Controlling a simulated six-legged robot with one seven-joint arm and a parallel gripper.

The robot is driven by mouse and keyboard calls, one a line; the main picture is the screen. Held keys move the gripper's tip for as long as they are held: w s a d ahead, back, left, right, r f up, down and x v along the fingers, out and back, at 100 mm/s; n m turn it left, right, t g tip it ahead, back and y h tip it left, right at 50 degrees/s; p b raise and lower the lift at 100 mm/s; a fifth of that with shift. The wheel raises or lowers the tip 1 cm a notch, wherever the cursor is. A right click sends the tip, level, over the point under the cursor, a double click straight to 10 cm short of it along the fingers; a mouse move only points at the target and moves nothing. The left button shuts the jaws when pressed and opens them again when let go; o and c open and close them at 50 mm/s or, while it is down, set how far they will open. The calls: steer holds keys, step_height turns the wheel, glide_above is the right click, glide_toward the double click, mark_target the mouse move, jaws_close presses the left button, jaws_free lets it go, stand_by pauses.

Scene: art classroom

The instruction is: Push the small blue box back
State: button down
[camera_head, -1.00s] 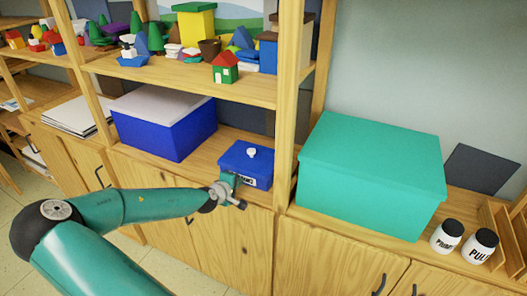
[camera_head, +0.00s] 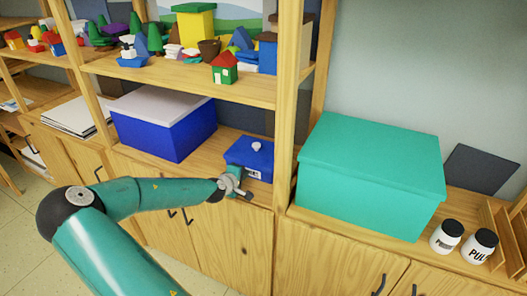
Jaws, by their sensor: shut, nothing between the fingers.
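The small blue box (camera_head: 252,154) has a white knob on its lid and a white label on its front. It sits on the wooden shelf, between a larger blue box and a shelf post. My gripper (camera_head: 240,172) is at the box's front left corner and hides part of its front face. It looks shut with nothing in it. It seems to touch the box's front, but the exact contact is hidden.
The larger blue box (camera_head: 165,132) with a white lid stands to the left. The shelf post (camera_head: 287,120) is close on the right, with a big teal box (camera_head: 365,175) beyond it. An upper shelf (camera_head: 190,82) with toy blocks overhangs. Two white jars (camera_head: 446,237) stand far right.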

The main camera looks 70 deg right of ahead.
mark_target(253, 155)
steer(key=shift+s+d, duration=0.35)
steer(key=shift+d, duration=1.65)
steer(key=shift+s+d, duration=0.3)
steer(key=shift+d, duration=1.75)
steer(key=shift+s+d, duration=0.35)
steer(key=shift+d, duration=1.65)
steer(key=shift+w+a, duration=0.15)
steer(key=shift+a, duration=0.6)
steer(key=shift+w+a, duration=0.15)
steer(key=shift+a, duration=0.6)
steer(key=shift+w+a+r, duration=0.1)
steer(key=shift+a+r, duration=0.25)
steer(key=shift+r, duration=0.4)
steer(key=shift+s+a+r, duration=0.1)
steer(key=shift+a+r, duration=0.2)
steer(key=shift+r, duration=0.45)
steer(key=shift+w+a+r, duration=0.1)
steer(key=shift+a+r, duration=0.25)
steer(key=shift+r, duration=0.4)
steer(key=w+a, duration=0.3)
steer(key=a, duration=1.7)
steer(key=shift+w, duration=0.1)
